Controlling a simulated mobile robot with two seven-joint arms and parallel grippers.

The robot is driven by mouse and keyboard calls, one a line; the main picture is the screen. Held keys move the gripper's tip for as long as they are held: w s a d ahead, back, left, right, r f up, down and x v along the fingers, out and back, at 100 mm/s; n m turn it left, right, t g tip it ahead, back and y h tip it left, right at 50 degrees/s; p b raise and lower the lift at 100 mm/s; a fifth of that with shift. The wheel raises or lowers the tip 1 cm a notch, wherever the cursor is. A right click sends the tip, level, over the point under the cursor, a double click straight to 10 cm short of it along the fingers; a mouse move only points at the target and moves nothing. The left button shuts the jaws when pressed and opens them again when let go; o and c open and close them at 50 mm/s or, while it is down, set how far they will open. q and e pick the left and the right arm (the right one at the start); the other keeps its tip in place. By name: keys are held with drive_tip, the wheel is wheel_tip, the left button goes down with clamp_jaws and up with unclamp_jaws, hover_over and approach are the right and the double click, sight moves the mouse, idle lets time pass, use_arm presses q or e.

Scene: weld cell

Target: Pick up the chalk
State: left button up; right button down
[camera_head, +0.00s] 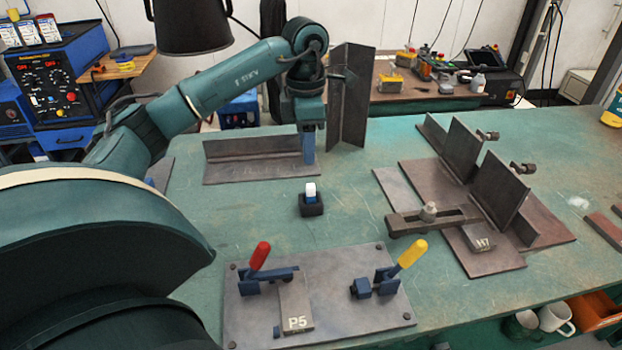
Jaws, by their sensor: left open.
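My left gripper (308,158) points down behind the chalk, in front of or over an L-shaped steel piece (230,158). It is apart from the chalk and holds nothing that I can see. Its fingers show nearly edge-on, so the gap between them is hard to see. My right gripper is not in view.
A clamp plate (340,325) with red and yellow handles lies in front of the holder. A welding fixture (430,180) stands to the right. A tall angled steel piece (350,100) stands behind my gripper. The table around the holder is clear.

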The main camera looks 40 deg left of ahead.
sight(311, 185)
use_arm(q)
drive_tip(key=f, duration=0.7)
drive_tip(key=shift+w+a+f, duration=0.2)
drive_tip(key=shift+a+f, duration=0.05)
drive_tip(key=f, duration=0.4)
drive_tip(key=shift+w+d, duration=0.25)
drive_tip(key=shift+w, duration=0.15)
drive_tip(key=shift+f, duration=0.65)
drive_tip(key=shift+c, duration=0.5)
clamp_jaws()
